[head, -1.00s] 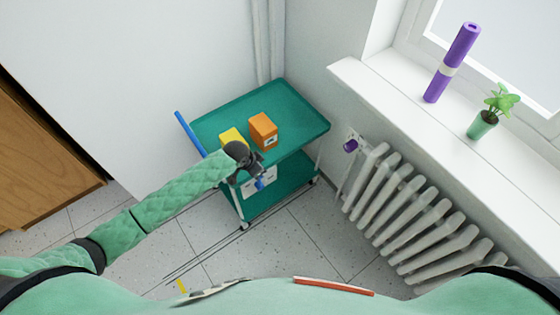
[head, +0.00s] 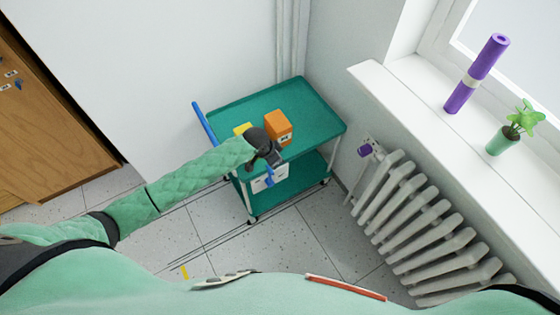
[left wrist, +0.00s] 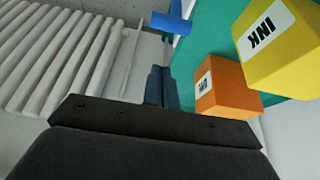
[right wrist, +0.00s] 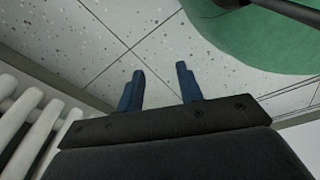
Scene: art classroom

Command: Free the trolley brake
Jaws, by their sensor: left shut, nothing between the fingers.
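The green trolley (head: 318,107) stands in the corner by the wall, with a blue push handle (head: 203,125) on its left end. A short blue bar (head: 269,179), perhaps the brake lever, shows at its near side, beside a white label. My left gripper (head: 276,158) is shut and empty, just above this bar and over the trolley's near edge. In the left wrist view the closed fingers (left wrist: 161,88) point toward a blue cylinder (left wrist: 168,23); contact is not clear. My right gripper (right wrist: 159,88) is open and empty above the floor tiles.
An orange ink box (head: 279,126) and a yellow ink box (head: 242,129) stand on the trolley top, close to my left gripper. A white radiator (head: 425,232) and windowsill (head: 420,120) lie to the right. Bare floor (head: 290,232) is in front of the trolley.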

